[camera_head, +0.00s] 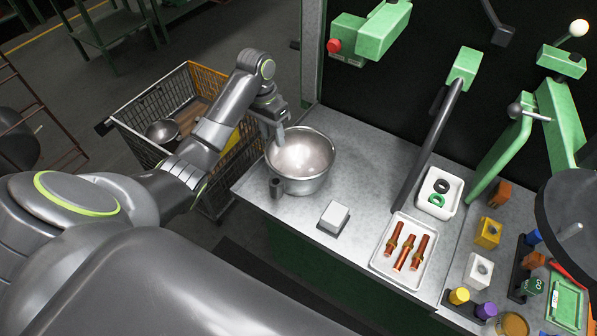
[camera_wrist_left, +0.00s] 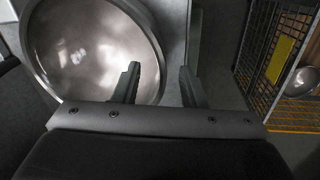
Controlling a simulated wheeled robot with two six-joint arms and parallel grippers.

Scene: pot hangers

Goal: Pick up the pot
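A round metal pot (camera_head: 312,153) stands upright and empty on the grey counter. A short dark cylindrical piece (camera_head: 277,187) is at its near-left side, perhaps its handle. My left gripper (camera_head: 279,132) is at the pot's far-left rim. In the left wrist view the pot (camera_wrist_left: 85,50) fills the left side, and my gripper (camera_wrist_left: 160,80) is open. One finger overlaps the pot's inside and the other shows beyond the rim; I cannot tell whether either touches. A second, smaller metal bowl or pot (camera_head: 162,130) lies in the wire cart. My right gripper is not in view.
The wire cart (camera_head: 150,100) stands left of the counter. A white tray (camera_head: 389,267) with copper-coloured pieces and green machine arms stand to the right.

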